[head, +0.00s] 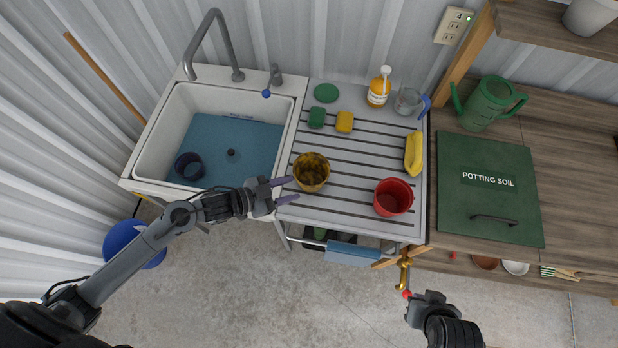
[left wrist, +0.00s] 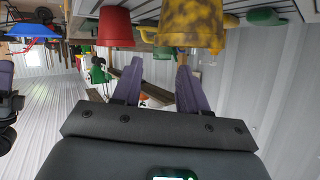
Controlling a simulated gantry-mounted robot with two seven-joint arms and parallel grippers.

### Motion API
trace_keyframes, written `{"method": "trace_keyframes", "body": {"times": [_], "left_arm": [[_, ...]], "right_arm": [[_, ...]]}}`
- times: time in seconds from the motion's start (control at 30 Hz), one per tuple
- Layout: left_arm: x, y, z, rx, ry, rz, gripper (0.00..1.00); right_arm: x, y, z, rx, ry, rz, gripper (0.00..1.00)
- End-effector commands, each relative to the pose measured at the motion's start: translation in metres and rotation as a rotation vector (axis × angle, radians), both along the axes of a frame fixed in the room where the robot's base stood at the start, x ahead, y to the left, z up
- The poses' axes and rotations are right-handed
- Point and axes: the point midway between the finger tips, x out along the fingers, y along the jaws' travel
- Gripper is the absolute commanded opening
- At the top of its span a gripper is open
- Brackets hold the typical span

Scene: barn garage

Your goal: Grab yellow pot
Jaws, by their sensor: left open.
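The yellow pot (head: 311,172), rusty and worn, stands upright on the ribbed drainboard (head: 330,211) right of the sink. My left gripper (head: 295,189) is open and empty, with purple fingers. Its tips are close to the pot's lower left side; I cannot tell whether they touch it. In the left wrist view the yellow pot (left wrist: 190,24) is at the top, beyond the right finger, not between the fingers. My right gripper (head: 428,299) is at the bottom right, off the counter; its fingers are not clear.
A red pot (head: 393,197) stands right of the yellow pot. Green and yellow sponges (head: 344,122), a soap bottle (head: 379,87) and a yellow banana-like item (head: 413,154) are farther back. The sink (head: 148,155) is left; a green potting soil lid (head: 480,205) is right.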

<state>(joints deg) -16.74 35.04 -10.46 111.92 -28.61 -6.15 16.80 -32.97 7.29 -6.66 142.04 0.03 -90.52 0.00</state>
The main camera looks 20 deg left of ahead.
Motion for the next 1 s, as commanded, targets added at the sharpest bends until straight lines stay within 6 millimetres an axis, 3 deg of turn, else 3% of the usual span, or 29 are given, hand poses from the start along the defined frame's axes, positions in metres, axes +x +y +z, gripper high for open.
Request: {"method": "trace_keyframes", "body": {"times": [0.3,0.57,1.0], "left_arm": [[0.029,-0.025,-0.015,-0.001,-0.004,0.002,0.43],[0.038,-0.035,-0.021,0.0,-0.003,0.001,0.43],[0.07,-0.065,-0.039,0.0,-0.003,0.001,0.43]], "right_arm": [[-0.001,0.002,-0.003,0.004,0.002,0.002,0.0],[-0.002,0.003,-0.004,0.009,0.006,0.0,0.0],[-0.002,0.005,-0.005,0.014,0.005,-0.004,0.0]]}}
